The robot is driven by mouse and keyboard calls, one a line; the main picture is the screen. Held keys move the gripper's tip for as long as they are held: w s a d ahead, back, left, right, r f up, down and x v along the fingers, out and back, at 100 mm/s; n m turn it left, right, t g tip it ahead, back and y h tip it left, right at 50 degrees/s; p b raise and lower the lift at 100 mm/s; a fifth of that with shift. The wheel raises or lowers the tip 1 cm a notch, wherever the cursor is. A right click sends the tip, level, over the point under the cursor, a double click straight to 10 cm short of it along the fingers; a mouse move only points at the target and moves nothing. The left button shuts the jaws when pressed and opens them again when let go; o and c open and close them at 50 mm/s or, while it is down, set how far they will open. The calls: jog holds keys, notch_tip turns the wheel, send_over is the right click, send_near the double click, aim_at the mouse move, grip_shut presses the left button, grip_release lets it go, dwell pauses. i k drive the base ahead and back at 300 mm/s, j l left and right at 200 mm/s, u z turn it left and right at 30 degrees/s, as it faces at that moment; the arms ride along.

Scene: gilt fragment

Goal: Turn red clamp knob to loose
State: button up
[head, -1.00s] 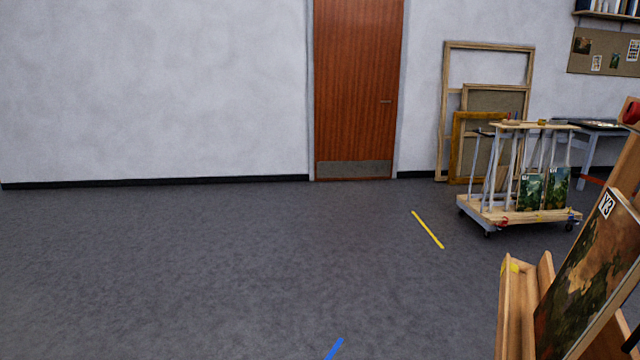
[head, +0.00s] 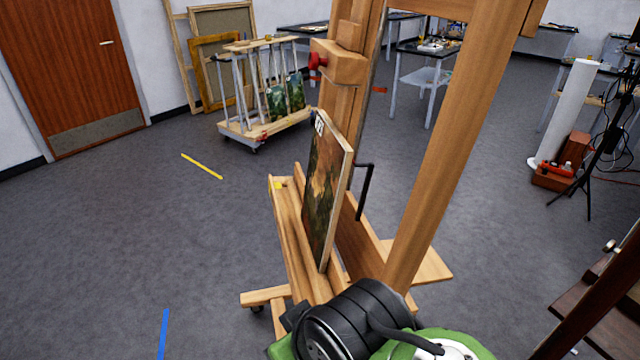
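The red clamp knob (head: 317,61) sticks out to the left from a wooden clamp block (head: 338,66) on the mast of a wooden easel (head: 438,140). Which way the knob is turned cannot be told at this size. Below it, a painting (head: 327,190) with a Y3 label leans on the easel's lower ledge (head: 290,235). A dark crank handle (head: 366,190) shows behind the painting. Part of my own arm, black and green, shows at the bottom in front of the easel. My gripper is not in view.
A wheeled rack (head: 265,125) with small paintings stands behind, left of the easel. Tables stand at the back. A red toolbox (head: 560,176), a white column (head: 565,112) and a tripod are at the right. The left floor is open, with yellow (head: 202,166) and blue (head: 164,334) tape.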

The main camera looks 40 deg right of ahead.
aim_at(314, 61)
jog(key=z, duration=1.05)
